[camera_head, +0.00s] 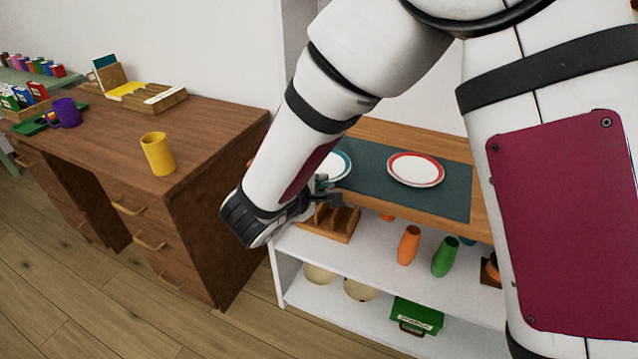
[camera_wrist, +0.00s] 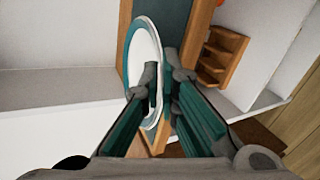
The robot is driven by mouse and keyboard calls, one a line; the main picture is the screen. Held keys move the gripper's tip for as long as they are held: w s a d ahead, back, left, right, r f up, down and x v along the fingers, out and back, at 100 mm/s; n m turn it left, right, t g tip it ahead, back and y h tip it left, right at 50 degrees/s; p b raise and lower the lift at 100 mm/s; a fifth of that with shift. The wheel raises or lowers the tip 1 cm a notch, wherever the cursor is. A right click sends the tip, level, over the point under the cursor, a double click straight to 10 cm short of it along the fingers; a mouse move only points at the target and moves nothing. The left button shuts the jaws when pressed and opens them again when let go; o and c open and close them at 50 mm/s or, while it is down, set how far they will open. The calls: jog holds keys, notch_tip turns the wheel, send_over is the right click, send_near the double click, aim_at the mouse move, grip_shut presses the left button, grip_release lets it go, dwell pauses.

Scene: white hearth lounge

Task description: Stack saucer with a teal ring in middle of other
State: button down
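The saucer with a teal ring (camera_head: 341,161) is at the left end of the dark teal mat (camera_head: 371,174), partly hidden by my arm. In the wrist view this saucer (camera_wrist: 142,48) shows nearly edge-on. My gripper (camera_head: 326,191) is at its near edge. In the wrist view my gripper (camera_wrist: 163,78) has its fingers close together on either side of the rim and looks shut on it. I cannot tell whether the saucer is clear of the mat. The other saucer, with a red ring (camera_head: 415,169), lies flat on the mat to the right, empty.
The mat covers a wooden shelf top. Below are a wooden rack (camera_head: 333,222), an orange vase (camera_head: 408,245), a green vase (camera_head: 445,256) and a green box (camera_head: 415,316). A brown desk (camera_head: 215,130) with a yellow mug (camera_head: 158,153) stands left. Mat between the saucers is clear.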

jog(key=shift+w+a+f, duration=0.1)
jog(key=shift+w+a, duration=0.1)
jog(key=shift+w, duration=0.7)
jog(key=f, duration=0.1)
jog(key=f+b, duration=0.1)
jog(key=f, duration=0.1)
jog(key=shift+w+f, duration=0.1)
jog(key=shift+w, duration=0.25)
jog(key=shift+f+b, duration=0.15)
jog(key=shift+b, duration=0.2)
jog(key=c, duration=1.8)
grip_release()
jog(key=shift+s+p, duration=0.1)
jog(key=shift+p, duration=0.55)
jog(key=v, duration=1.3)
jog(key=shift+s+r+p, duration=0.25)
jog(key=shift+r+p, duration=0.15)
jog(key=shift+p, duration=0.05)
